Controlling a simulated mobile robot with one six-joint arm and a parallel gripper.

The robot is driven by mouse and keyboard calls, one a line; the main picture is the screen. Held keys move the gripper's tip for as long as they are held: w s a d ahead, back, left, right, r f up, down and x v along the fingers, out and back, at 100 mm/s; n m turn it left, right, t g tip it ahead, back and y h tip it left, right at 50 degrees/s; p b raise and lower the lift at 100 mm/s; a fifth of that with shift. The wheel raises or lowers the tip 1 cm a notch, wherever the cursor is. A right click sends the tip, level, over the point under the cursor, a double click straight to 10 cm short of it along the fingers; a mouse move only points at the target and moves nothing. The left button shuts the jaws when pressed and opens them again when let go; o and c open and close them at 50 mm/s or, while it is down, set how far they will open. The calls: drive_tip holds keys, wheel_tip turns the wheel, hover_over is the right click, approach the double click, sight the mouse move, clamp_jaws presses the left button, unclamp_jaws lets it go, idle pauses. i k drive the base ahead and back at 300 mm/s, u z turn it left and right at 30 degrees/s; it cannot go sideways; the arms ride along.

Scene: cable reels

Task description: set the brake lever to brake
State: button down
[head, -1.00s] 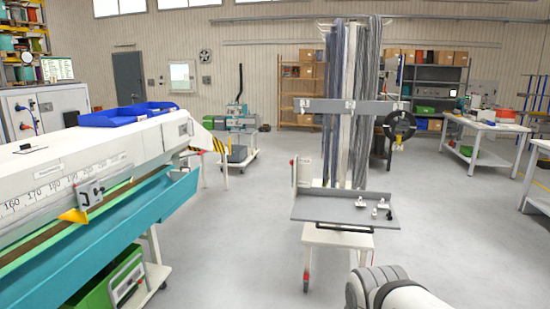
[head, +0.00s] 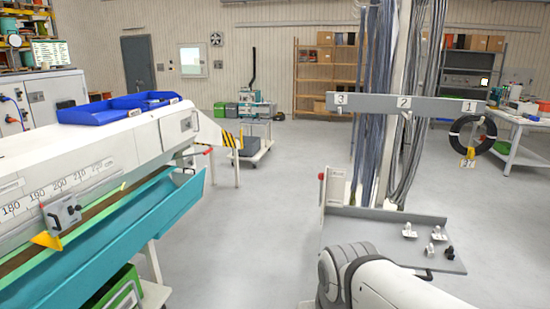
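A small red-tipped part (head: 321,176) shows at the left side of the hanging-cable cart, beside a pale upright box (head: 335,186). It may be the brake lever, but it is too small to tell its position. Another small red-tipped part (head: 208,151) stands at the far end of the measuring bench. My white and grey arm link enters at the bottom right and covers part of the cart's tray. My gripper is not in view.
The cart has a grey tray (head: 375,212) with small fittings and a numbered bar (head: 380,103) with hanging cables. A black coil (head: 472,134) hangs at its right. The measuring bench with a teal trough (head: 150,215) fills the left. Grey floor (head: 255,225) lies open between them.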

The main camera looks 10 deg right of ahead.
sight(321, 176)
drive_tip(key=i, duration=1.95)
drive_tip(key=z, duration=0.25)
